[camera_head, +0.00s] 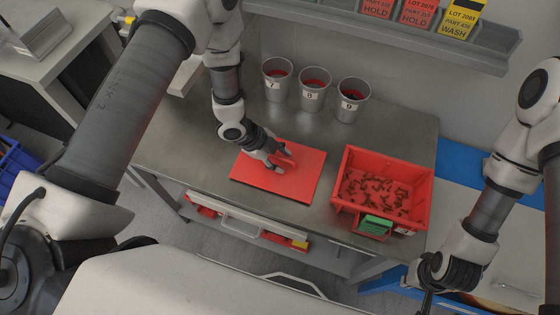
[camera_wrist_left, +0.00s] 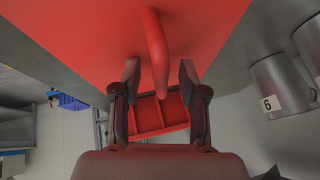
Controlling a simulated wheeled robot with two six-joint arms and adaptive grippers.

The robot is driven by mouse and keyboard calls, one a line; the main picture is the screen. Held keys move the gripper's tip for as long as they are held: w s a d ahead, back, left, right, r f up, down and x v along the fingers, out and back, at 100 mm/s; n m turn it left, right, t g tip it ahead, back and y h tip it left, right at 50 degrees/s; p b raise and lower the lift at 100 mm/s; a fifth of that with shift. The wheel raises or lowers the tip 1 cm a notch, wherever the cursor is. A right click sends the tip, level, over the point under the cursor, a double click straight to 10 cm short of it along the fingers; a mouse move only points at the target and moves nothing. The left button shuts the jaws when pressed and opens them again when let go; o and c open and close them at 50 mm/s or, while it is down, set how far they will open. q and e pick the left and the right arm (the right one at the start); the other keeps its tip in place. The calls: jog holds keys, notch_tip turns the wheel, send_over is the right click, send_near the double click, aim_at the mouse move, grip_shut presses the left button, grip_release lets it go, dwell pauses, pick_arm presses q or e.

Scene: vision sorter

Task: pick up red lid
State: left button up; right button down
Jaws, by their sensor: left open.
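The red lid (camera_head: 300,182) is a flat red panel with a raised red handle (camera_wrist_left: 155,48), lying on the grey metal table. It fills the upper part of the left wrist view (camera_wrist_left: 80,35). My left gripper (camera_head: 283,162) is over the lid at its handle. In the left wrist view my left gripper (camera_wrist_left: 160,76) is open, with the handle between its fingertips and a gap visible beside it. My right gripper (camera_head: 428,284) is at the lower right, dark and partly cut off by the frame, away from the lid.
A red bin (camera_head: 425,200) with small brown parts stands right of the lid, with a green block (camera_head: 375,225) at its front. Several metal cups (camera_head: 309,92) stand behind the lid. A shelf (camera_head: 490,52) with labelled boxes is on the wall. Bare table lies left of the lid.

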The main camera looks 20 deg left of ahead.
pick_arm(q)
jog(key=shift+w, duration=0.15)
jog(key=shift+a, duration=0.15)
jog(key=shift+c, duration=0.6)
jog(key=shift+a, duration=0.2)
grip_shut()
pick_arm(e)
jog(key=shift+a, duration=0.35)
pick_arm(q)
jog(key=shift+d, duration=0.15)
pick_arm(e)
jog(key=shift+d, duration=0.1)
pick_arm(q)
jog(key=shift+r, duration=0.15)
